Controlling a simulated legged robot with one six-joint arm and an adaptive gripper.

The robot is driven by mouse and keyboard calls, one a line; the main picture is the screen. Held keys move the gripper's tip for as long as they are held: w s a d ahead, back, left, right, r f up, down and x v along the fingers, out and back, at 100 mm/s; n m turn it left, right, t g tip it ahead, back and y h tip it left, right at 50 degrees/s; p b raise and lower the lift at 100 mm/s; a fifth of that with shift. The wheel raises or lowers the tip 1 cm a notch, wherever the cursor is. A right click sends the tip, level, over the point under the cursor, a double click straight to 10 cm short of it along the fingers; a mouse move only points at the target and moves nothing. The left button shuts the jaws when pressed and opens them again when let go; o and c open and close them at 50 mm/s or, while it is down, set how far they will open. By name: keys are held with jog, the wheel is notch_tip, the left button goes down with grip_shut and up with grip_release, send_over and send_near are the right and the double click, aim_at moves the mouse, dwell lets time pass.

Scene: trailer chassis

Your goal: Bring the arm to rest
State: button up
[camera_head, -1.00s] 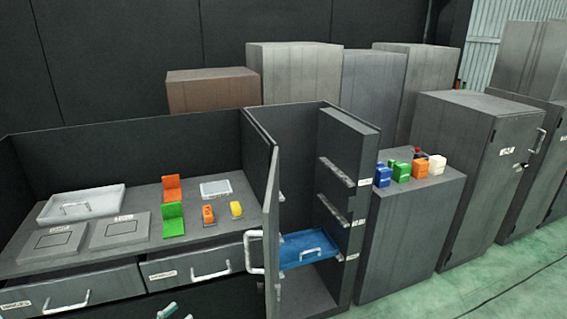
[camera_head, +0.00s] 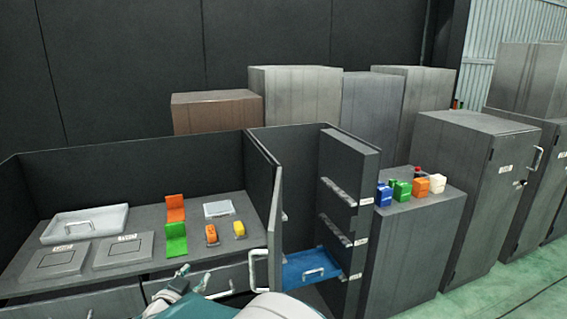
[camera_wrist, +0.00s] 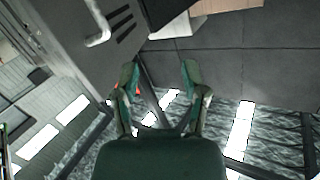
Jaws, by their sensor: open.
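My gripper (camera_wrist: 160,78) shows in the wrist view with its two green fingers apart and nothing between them. Behind it in that view are dark panels, bright windows and a tilted grey cabinet. In the head view, part of my arm and gripper shows at the bottom middle, in front of the workbench drawers. The fingertips (camera_head: 192,278) there are small and partly cut off from clear view. They appear near the drawer fronts, but I cannot tell whether they touch anything.
The workbench (camera_head: 190,210) holds a white tray (camera_head: 85,222), orange and green holders and small blocks. An open cabinet door (camera_head: 268,215) stands right of my gripper. A blue tray (camera_head: 312,268) sits in the cabinet.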

jog(key=w+d+r+n+y, duration=0.2)
jog(key=w+d+r+y, duration=0.1)
jog(key=d+r+y, duration=0.4)
jog(key=s+d+r+n+g+y, duration=0.1)
jog(key=s+d+r+n+g, duration=0.2)
jog(key=s+d+r, duration=0.35)
jog(key=s+d+f+g+h, duration=0.2)
jog(key=s+d+f+g, duration=0.1)
jog(key=s+d, duration=0.8)
jog(key=s+d+f+g+h, duration=0.3)
jog(key=s+d+f+g, duration=0.1)
jog(key=s+d, duration=0.6)
jog(key=shift+s+d+f, duration=0.35)
jog(key=shift+d+f, duration=0.2)
jog(key=shift+f, duration=0.25)
